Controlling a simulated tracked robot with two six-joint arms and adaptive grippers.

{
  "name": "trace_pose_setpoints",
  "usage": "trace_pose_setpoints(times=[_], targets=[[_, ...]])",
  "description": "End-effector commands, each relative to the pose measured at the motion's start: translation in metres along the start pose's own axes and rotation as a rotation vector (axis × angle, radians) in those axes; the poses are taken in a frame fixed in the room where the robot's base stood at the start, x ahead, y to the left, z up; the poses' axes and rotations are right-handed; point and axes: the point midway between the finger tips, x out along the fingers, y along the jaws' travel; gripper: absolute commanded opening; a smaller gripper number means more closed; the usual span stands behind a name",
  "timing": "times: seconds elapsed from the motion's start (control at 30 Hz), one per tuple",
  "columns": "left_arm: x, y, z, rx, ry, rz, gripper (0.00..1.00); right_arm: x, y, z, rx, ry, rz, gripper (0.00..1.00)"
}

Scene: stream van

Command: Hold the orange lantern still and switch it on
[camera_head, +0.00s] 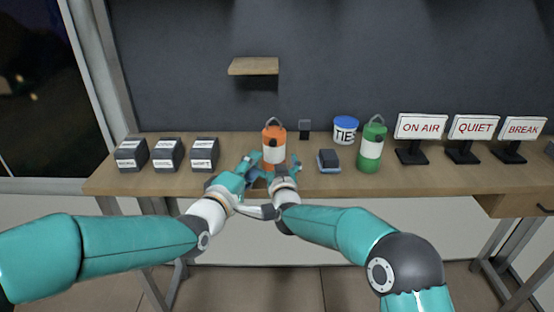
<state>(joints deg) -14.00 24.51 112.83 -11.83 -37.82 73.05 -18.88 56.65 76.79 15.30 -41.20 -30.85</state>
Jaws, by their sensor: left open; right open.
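The orange lantern (274,143), with a pale band around its middle and a handle on top, stands upright on the wooden table (440,177). My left gripper (257,165) is open at the lantern's lower left side. My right gripper (283,166) is open low in front of the lantern, toward its right. The two grippers are close together and hide the lantern's lower part. I cannot tell whether either one touches it. The lantern's switch cannot be made out.
A green lantern (371,146), a blue-lidded tub marked TIES (345,130) and a dark block on a blue base (328,161) stand to the right. Several lettered signs (421,127) are further right. Several labelled dark boxes (168,154) stand left. A small shelf (254,66) hangs above.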

Motion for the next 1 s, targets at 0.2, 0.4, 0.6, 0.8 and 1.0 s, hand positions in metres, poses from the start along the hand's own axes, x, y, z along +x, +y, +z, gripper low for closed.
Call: trace_pose_setpoints(times=[0.2,0.4,0.6,0.8,1.0], targets=[[-0.0001,0.0001,-0.0001,0.0,0.0,0.0,0.42,0.0107,0.0001,0.0002,0.0,0.0,0.0,1.0],[-0.0001,0.0,-0.0001,0.0,0.0,0.0,0.42,0.0118,0.0002,-0.0001,0.0,0.0,0.0,1.0],[0.0,0.0001,0.0,0.0,0.0,0.0,0.42,0.0116,0.0002,0.0,0.0,0.0,0.0,0.83],[0.0,0.0001,0.0001,0.0,0.0,0.0,0.42,0.0115,0.0003,-0.0001,0.0,0.0,0.0,0.5],[0.0001,0.0,0.0001,0.0,0.0,0.0,0.35,0.0114,0.0004,-0.0002,0.0,0.0,0.0,0.24]])
